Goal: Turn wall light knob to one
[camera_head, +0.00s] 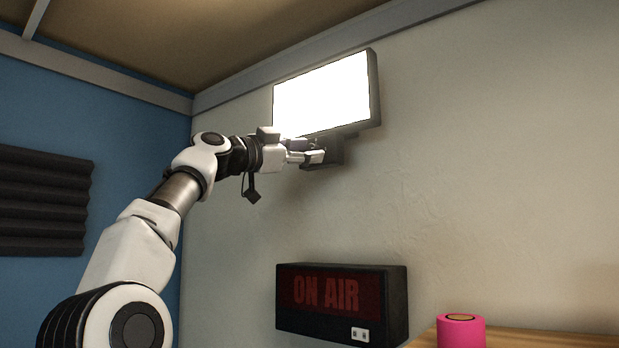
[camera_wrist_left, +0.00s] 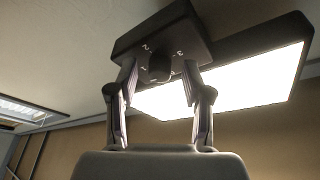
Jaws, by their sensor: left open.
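The wall light (camera_head: 322,95) is a bright white panel in a dark frame, high on the pale wall, and it is lit. Below it is a dark control box (camera_head: 334,151), largely hidden behind my left gripper (camera_head: 314,156). In the left wrist view the control box (camera_wrist_left: 190,40) shows marked numbers, and its round dark knob (camera_wrist_left: 159,68) is between the fingertips of my left gripper (camera_wrist_left: 158,80). The fingers are open on either side of the knob; I cannot tell whether they touch it. The knob's pointer is too small to read. My right gripper is out of view.
A dark ON AIR sign (camera_head: 338,300) is mounted lower on the wall, unlit. A pink roll (camera_head: 461,331) stands on a wooden surface (camera_head: 540,340) at bottom right. Dark ridged foam (camera_head: 40,202) is on the blue wall. The wall right of the light is clear.

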